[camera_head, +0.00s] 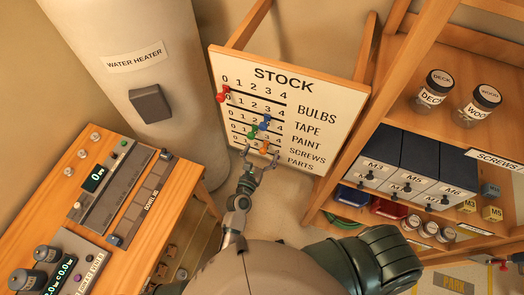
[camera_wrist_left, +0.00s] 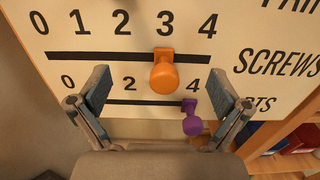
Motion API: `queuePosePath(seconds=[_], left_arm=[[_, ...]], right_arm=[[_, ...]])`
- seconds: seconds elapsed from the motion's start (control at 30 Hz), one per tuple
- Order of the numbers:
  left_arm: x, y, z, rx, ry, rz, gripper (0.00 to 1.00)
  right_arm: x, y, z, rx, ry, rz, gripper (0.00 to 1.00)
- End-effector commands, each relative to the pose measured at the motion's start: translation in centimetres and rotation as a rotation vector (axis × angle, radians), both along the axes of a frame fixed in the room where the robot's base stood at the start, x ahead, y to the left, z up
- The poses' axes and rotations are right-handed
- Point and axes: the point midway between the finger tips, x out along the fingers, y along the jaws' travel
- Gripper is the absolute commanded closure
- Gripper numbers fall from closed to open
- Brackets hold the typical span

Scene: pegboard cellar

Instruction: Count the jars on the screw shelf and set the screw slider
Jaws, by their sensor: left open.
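The stock board (camera_head: 319,88) shows rows for bulbs, tape, paint, screws and parts. The orange slider knob (camera_wrist_left: 163,75) sits on the screws line under the 3; it also shows in the head view (camera_head: 265,147). My left gripper (camera_head: 261,154) is open at the board's lower rows. In the left wrist view its fingers (camera_wrist_left: 160,92) are spread wide to either side of the orange knob, not closed on it. The right edge cuts off this shelf. My right gripper is not in view.
A purple knob (camera_wrist_left: 192,122) sits near 4 on the parts line. Red (camera_head: 222,95), blue (camera_head: 264,123) and green (camera_head: 252,133) knobs are on upper rows. Labelled bins (camera_head: 405,180) and small jars (camera_head: 428,229) fill lower shelves. A wooden bench (camera_head: 187,172) stands left.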

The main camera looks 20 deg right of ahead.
Motion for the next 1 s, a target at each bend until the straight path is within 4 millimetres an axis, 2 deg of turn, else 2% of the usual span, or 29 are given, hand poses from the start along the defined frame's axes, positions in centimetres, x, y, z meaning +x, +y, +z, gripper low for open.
queuePosePath(seconds=[0.43,1.0], left_arm=[[-0.8,0.6,0.0,0.001,0.000,0.000,0.00],[-4.9,3.5,0.0,0.002,0.001,0.000,0.00]], right_arm=[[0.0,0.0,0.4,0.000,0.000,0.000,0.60],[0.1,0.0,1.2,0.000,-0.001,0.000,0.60]])
